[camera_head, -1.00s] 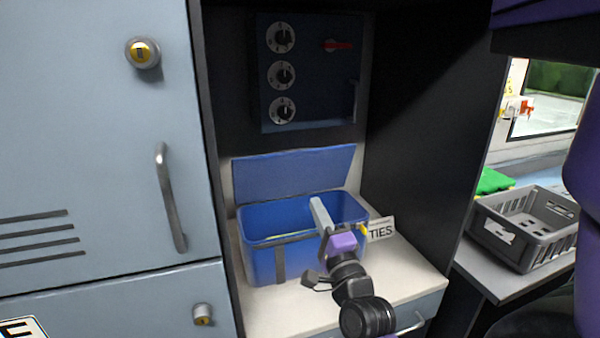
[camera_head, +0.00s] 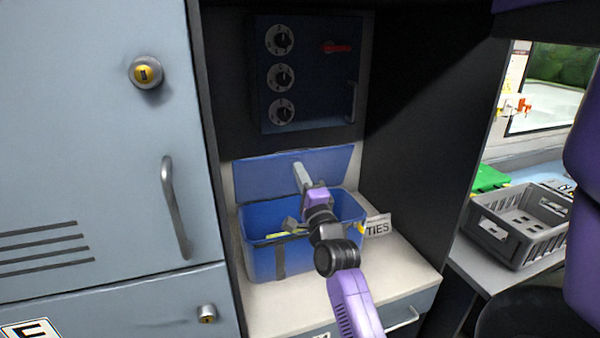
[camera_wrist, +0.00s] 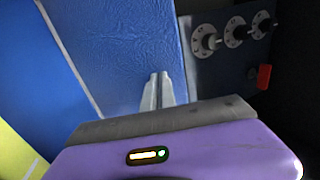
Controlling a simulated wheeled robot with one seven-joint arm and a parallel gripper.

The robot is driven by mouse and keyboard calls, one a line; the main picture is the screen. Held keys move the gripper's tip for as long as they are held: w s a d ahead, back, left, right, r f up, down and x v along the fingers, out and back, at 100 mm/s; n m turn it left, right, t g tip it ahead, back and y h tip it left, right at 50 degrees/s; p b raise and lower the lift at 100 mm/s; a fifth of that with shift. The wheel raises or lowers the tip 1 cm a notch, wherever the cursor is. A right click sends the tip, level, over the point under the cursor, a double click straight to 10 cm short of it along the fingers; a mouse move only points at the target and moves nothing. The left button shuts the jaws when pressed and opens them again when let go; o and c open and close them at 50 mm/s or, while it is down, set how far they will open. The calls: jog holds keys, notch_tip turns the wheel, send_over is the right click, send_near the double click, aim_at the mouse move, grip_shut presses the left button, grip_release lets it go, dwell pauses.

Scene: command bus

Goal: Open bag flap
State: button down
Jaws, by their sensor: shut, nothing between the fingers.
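The blue bag (camera_head: 262,262) stands on the white shelf in the alcove. Its flap (camera_head: 333,165) is raised at the back and leans up near the rear wall; the bag's top is open. My gripper (camera_head: 298,168) is shut and empty, with its fingertips in front of the flap. In the wrist view the flap (camera_wrist: 130,50) fills much of the upper middle, and the shut fingertips (camera_wrist: 157,80) point at it. I cannot tell whether they touch it. My arm hides part of the bag's front and opening.
A dark panel (camera_head: 310,100) with several dials and a red switch is above the bag. A grey crate (camera_head: 520,228) sits further right. A locker (camera_head: 100,130) with a handle is at left.

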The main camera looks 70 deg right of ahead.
jog(key=shift+r+p+x, duration=0.2)
jog(key=shift+p+x, duration=0.5)
jog(key=shift+x, duration=0.9)
jog(key=shift+a, duration=0.1)
